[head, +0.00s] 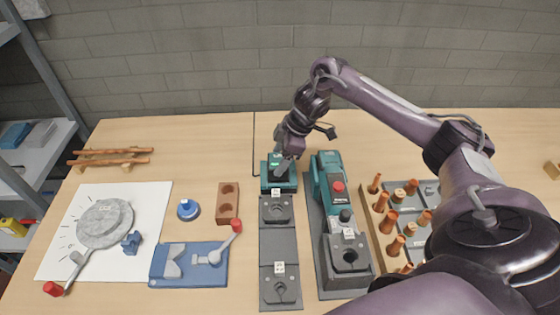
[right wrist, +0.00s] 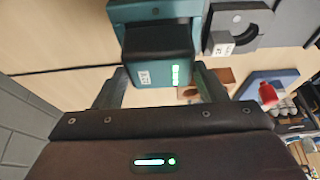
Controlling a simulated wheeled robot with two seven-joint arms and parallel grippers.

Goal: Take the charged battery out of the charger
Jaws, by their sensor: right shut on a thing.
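The teal charger (head: 279,186) stands on the table at the back end of a dark grey strip of holders. Whether the battery is fully seated is hard to tell. My left gripper is not in view.
Two grey holders (head: 277,238) lie in front of the charger. A teal pump tool (head: 329,180) on a grey base stands close to its right, beside a tray of copper fittings (head: 384,226). A brown block (head: 227,214) and a blue fixture (head: 187,272) are on the left.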

